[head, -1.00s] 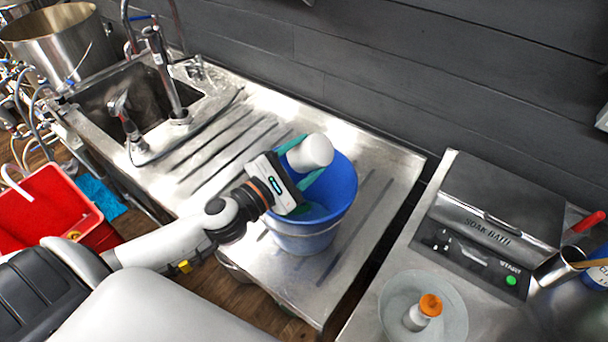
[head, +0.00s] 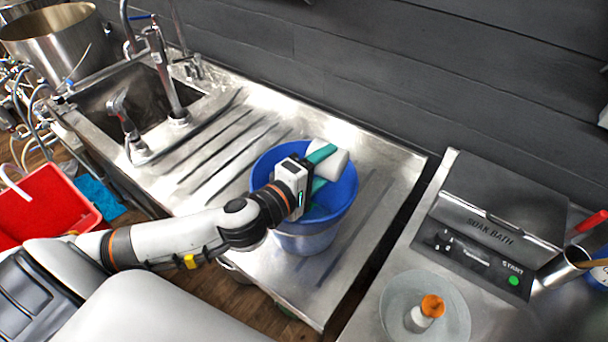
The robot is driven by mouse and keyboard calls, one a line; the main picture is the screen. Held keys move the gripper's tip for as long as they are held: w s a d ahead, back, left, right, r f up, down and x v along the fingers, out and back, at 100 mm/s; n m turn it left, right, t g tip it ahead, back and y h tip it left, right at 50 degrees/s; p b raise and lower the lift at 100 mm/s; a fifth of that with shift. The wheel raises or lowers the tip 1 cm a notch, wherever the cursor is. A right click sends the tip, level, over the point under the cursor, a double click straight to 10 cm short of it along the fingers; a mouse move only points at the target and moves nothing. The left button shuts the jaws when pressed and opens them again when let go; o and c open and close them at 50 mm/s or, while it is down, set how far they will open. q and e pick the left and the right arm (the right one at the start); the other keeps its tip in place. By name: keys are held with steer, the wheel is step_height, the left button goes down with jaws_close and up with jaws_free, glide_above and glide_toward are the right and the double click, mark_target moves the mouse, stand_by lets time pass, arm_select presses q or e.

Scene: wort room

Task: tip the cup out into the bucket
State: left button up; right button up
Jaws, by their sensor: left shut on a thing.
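A white cup (head: 331,161) is held over the blue bucket (head: 342,205), near its back right rim. The cup lies tilted, roughly on its side; its mouth and inside cannot be made out. My left gripper (head: 321,169), with teal fingers, is shut on the cup above the bucket's opening. The bucket stands upright on the steel drainboard (head: 225,165). Its inside is partly hidden by my gripper and the cup. My right gripper does not show.
The sink (head: 140,100) with taps lies at the left. A soak bath unit (head: 490,235) stands on the right counter, with an orange-capped bottle (head: 424,314) in a clear dish (head: 392,295) before it. A red bin (head: 45,205) stands at left.

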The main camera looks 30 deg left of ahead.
mark_target(337, 178)
arm_select(q)
steer(key=shift+d+f+m+b, duration=0.2)
steer(key=shift+f+m+b, duration=0.15)
steer(key=shift+b, duration=0.2)
steer(key=shift+d+r+m+y, duration=0.15)
steer(key=shift+m+y, duration=0.15)
steer(key=shift+m, duration=0.15)
steer(key=d+m+p, duration=0.1)
steer(key=p, duration=0.3)
steer(key=shift+d+p, duration=0.35)
steer(key=shift+d, duration=0.05)
steer(key=m+p, duration=0.1)
steer(key=p, duration=0.3)
steer(key=m+g+y+p, duration=0.1)
steer(key=m+p, duration=0.1)
steer(key=p, duration=0.2)
steer(key=shift+s+d, duration=0.1)
steer(key=shift+d, duration=0.2)
steer(key=shift+f+m+y, duration=0.25)
steer(key=shift+m+y, duration=0.05)
steer(key=shift+s+d+f+m+y+b, duration=0.1)
steer(key=shift+d+f+m+y, duration=0.4)
steer(key=shift+d+m, duration=0.65)
steer(key=shift+d+f+m+y+b, duration=0.1)
steer(key=shift+d+f+m+y, duration=0.15)
steer(key=shift+d+m+y, duration=0.85)
steer(key=shift+s+d+f+m+y+b, duration=0.1)
steer(key=shift+d+f+m, duration=0.35)
steer(key=shift+m, duration=1.3)
